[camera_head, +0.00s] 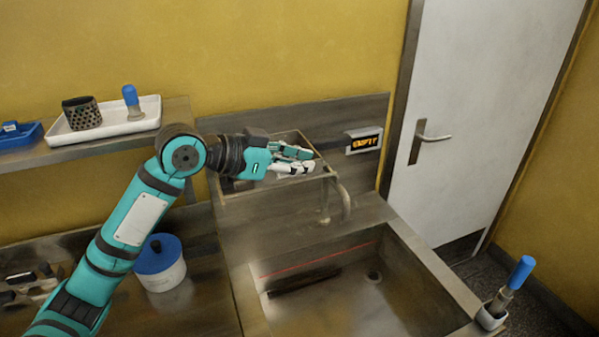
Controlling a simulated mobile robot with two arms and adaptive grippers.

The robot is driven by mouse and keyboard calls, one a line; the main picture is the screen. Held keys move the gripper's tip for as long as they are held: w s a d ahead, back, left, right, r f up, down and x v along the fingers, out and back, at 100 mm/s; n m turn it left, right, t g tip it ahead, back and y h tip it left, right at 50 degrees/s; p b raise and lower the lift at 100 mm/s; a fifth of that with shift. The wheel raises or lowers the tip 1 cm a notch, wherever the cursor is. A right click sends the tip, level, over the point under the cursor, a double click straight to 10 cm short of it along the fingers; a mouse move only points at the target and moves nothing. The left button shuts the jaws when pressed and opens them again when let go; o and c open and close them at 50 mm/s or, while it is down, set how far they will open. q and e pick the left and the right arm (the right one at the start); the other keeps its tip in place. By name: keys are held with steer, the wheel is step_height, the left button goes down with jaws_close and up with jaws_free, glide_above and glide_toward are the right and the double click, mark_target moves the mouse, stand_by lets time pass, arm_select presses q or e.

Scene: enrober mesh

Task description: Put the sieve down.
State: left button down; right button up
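A thin-walled rectangular frame (233,203) is at the back wall above the sink. It may be the sieve, but I see no mesh clearly. My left gripper (302,160) is over its top opening, fingers pointing right. The fingers hide part of the frame. I cannot tell whether they are open or shut, or whether they touch the frame. A dark perforated cup (82,113) stands in a white tray (100,130) on the shelf at upper left. My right gripper is out of view.
The sink (410,310) has a dark bar (303,281) and a red line inside. A tap (344,203) stands behind it. A blue-lidded pot (163,276) is beside my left arm. A blue-handled brush (512,283) stands at the right corner. A sign (364,142) reads "EMPTY".

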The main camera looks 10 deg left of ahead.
mark_target(299, 178)
arm_select(q)
step_height(299, 178, down, 3)
steer(key=shift+f+p, duration=0.1)
steer(key=shift+p, duration=0.45)
steer(key=shift+s, duration=0.1)
steer(key=shift+f, duration=0.2)
steer(key=c, duration=1.5)
jaws_free()
